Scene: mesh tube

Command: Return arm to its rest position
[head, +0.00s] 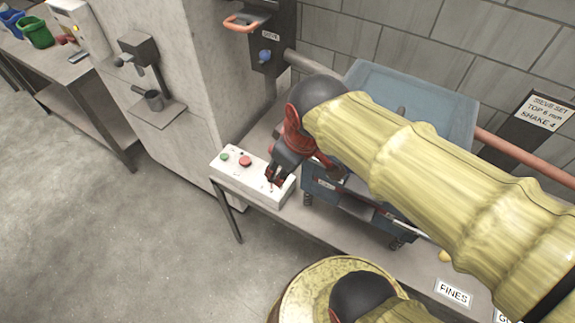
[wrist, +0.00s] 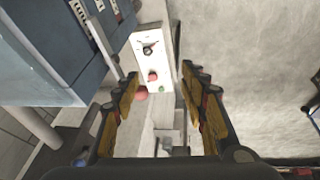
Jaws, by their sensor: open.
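My gripper (head: 273,179) is at the right end of a white control box (head: 238,173) on the metal bench. It hides part of that end in the head view. In the wrist view my gripper (wrist: 160,76) is open, its fingers spread apart with nothing held between them. The control box (wrist: 143,62) shows beyond the fingertips, with a dark switch (wrist: 148,49), a red button (wrist: 153,75) and a green button (wrist: 161,89). I cannot tell whether a fingertip touches the box. My arm, in a yellow sleeve, reaches out from the lower right.
A blue-grey sieve machine (head: 420,95) stands right beside my gripper, partly behind my arm. A pillar with a dark panel and orange handle (head: 242,23) rises behind. A yellow drum (head: 305,290) stands in front of the bench (head: 330,228). Open floor (head: 110,240) lies left.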

